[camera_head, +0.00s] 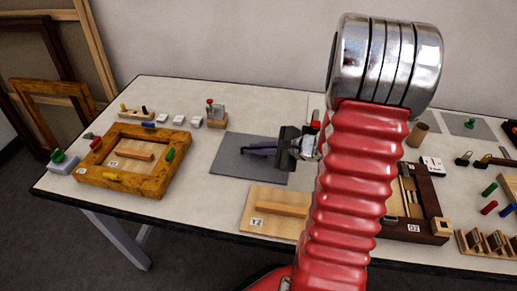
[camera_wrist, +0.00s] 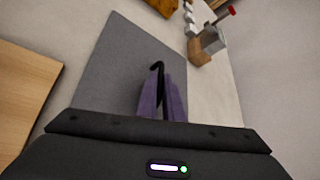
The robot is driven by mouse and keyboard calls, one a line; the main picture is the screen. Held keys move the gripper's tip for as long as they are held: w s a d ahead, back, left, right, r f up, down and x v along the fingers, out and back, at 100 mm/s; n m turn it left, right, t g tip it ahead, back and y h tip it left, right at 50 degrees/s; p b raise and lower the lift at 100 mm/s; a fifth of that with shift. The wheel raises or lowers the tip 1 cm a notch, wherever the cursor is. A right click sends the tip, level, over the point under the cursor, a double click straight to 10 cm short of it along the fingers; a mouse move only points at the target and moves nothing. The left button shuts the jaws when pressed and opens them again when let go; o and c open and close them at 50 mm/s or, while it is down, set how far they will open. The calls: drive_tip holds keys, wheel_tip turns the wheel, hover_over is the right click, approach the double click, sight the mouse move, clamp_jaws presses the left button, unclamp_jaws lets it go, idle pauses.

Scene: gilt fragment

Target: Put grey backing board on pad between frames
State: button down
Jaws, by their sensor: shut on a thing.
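A flat dark grey rectangle (camera_head: 228,163) lies on the table between the gilt frame (camera_head: 92,165) on the left and the dark frame (camera_head: 438,213) on the right. It also shows in the wrist view (camera_wrist: 115,75); I cannot tell whether it is pad or board. My gripper (camera_head: 262,147) is above it, with purple fingers pointing left. In the wrist view, the fingers (camera_wrist: 162,98) are shut on a thin black hooked piece (camera_wrist: 157,68). The fingers hide most of that piece. No separate grey backing board can be made out.
A wooden board marked YZ (camera_head: 262,222) with a batten lies just in front of the grey rectangle. Behind it are white blocks (camera_head: 180,120) and a small stand with a red knob (camera_head: 216,113). My red arm covers the table's middle right.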

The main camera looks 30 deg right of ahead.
drive_tip(key=shift+f, duration=0.1)
drive_tip(key=c, duration=1.9)
unclamp_jaws()
drive_tip(key=v, duration=1.2)
drive_tip(key=shift+r, duration=0.2)
